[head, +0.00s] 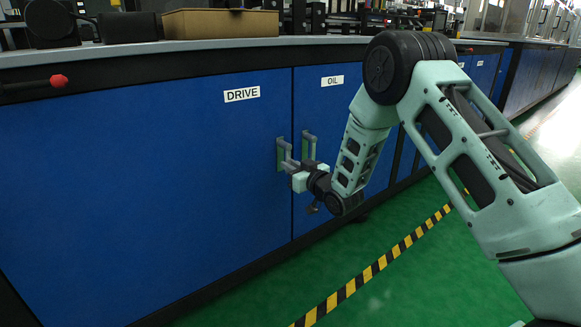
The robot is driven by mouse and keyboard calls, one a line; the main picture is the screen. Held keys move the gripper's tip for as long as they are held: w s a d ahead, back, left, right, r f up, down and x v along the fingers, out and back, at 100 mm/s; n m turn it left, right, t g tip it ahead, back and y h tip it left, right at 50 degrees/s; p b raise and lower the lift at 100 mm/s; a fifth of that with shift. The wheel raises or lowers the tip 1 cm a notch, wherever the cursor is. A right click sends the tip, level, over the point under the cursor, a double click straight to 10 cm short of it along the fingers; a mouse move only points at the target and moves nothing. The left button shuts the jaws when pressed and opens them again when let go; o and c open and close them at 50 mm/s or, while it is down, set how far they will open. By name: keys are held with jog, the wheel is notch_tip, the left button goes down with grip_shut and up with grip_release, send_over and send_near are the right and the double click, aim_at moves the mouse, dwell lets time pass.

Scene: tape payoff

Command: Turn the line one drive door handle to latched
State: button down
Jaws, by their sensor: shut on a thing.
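The blue drive door (140,165) carries a white "DRIVE" label and appears closed, level with the door beside it. Its grey handle (282,147) is near the door's right edge. My gripper (289,165) is at this handle, coming from the lower right, and is shut on it. The jaws cover the handle's lower part, so its exact angle is hard to tell.
The blue "OIL" door (345,115) is just right, with its own grey handle (309,142) close above my gripper. A red-tipped lever (58,81) juts out at left. A cardboard box (220,23) sits on the worktop. Green floor with a striped line (385,262) is clear.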

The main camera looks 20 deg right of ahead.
jog(key=c, duration=1.4)
grip_release()
jog(key=p+v, duration=0.5)
jog(key=v, duration=1.2)
jog(key=shift+s, duration=0.2)
jog(key=shift+r, duration=0.1)
